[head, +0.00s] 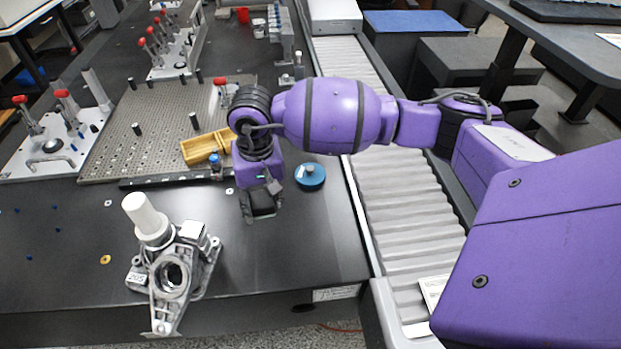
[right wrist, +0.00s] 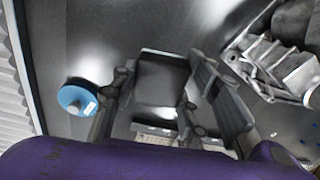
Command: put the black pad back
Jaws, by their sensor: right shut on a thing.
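My right gripper (head: 262,207) is low over the front part of the dark table, with its arm coming in from the right. In the right wrist view its fingers (right wrist: 155,112) are closed on the sides of a black square pad (right wrist: 160,82). The head view shows the pad only as a dark shape under the purple wrist. I cannot tell if the pad touches the table. My left gripper is not in view.
A blue round piece (head: 310,176) lies just right of my gripper. A grey metal casting with a white cylinder (head: 170,275) stands to the left front. A roller conveyor (head: 395,190) runs along the right.

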